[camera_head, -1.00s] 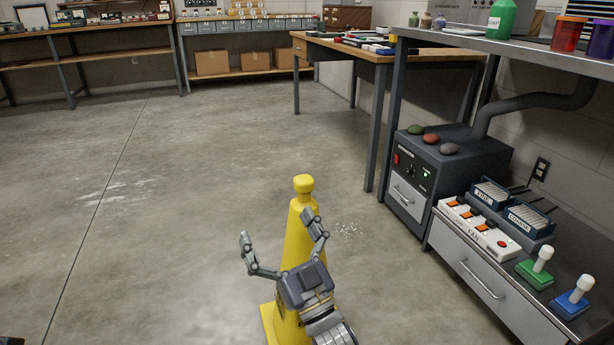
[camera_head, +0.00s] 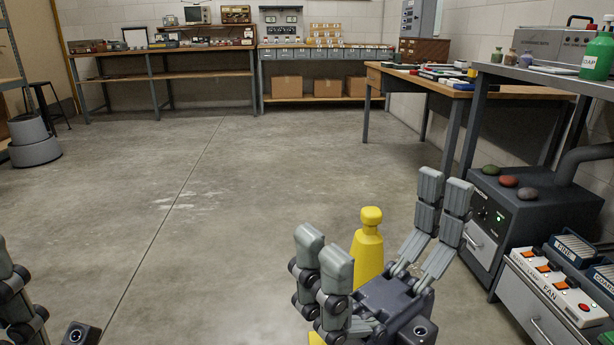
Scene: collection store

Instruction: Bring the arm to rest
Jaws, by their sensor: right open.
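My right gripper (camera_head: 384,218) is in the lower right middle of the head view. Its fingers point up and stand wide apart, with nothing between them that it grips. A yellow cone-like post (camera_head: 369,252) stands on the floor behind it, and the gripper hides its lower part. Part of my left gripper (camera_head: 14,298) shows at the lower left edge. The rest of it is cut off by the frame, so I cannot tell its opening.
A shelf with a green bottle (camera_head: 597,56) is above. The floor (camera_head: 210,190) at centre and left is clear.

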